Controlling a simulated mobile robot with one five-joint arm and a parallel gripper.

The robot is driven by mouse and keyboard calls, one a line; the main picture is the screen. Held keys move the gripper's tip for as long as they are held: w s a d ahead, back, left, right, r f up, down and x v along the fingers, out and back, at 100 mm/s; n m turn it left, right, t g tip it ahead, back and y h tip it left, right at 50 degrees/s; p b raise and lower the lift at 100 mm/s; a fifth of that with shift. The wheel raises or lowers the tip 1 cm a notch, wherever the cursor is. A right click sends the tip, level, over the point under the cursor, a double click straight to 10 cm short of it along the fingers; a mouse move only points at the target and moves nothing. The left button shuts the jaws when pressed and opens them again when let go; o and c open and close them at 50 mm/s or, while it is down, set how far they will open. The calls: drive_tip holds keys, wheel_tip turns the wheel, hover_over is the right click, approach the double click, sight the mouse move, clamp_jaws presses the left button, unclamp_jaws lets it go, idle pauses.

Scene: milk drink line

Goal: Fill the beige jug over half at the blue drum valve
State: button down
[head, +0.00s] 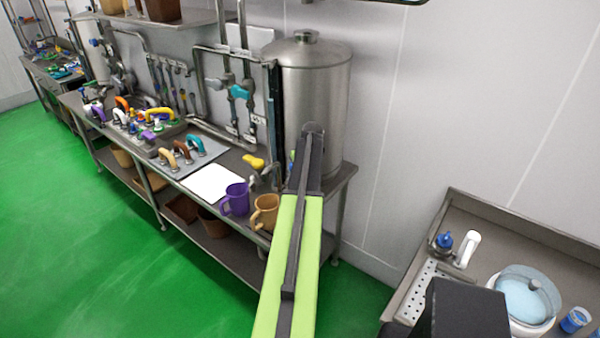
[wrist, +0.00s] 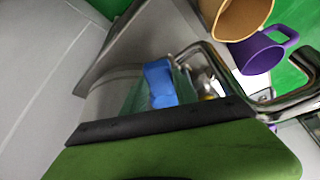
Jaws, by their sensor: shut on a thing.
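The beige jug (head: 265,213) stands upright at the front edge of the steel table, right of the purple jug (head: 236,199). In the wrist view the beige jug (wrist: 243,18) is cut off by the top edge, with the purple jug (wrist: 256,53) just below it; I cannot tell how full the beige jug is. The steel drum (head: 310,85) stands behind them at the table's right end. My gripper (wrist: 160,92) is shut on the blue valve handle (wrist: 159,79), beside the drum. In the head view my arm hides the gripper and the handle.
A white sheet (head: 212,184) and a tray with several coloured handles (head: 176,153) lie left of the jugs. Bent steel pipes (wrist: 285,102) run close to my gripper. A second counter (head: 480,215) with a lidded pot stands at the right. The green floor in front is clear.

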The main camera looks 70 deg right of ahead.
drive_tip(key=shift+w, duration=0.15)
drive_tip(key=c, duration=1)
unclamp_jaws()
drive_tip(key=shift+c, duration=0.2)
drive_tip(key=shift+o, duration=0.4)
drive_tip(key=shift+r, duration=0.2)
drive_tip(key=p+v, duration=1.6)
drive_tip(key=v, duration=0.1)
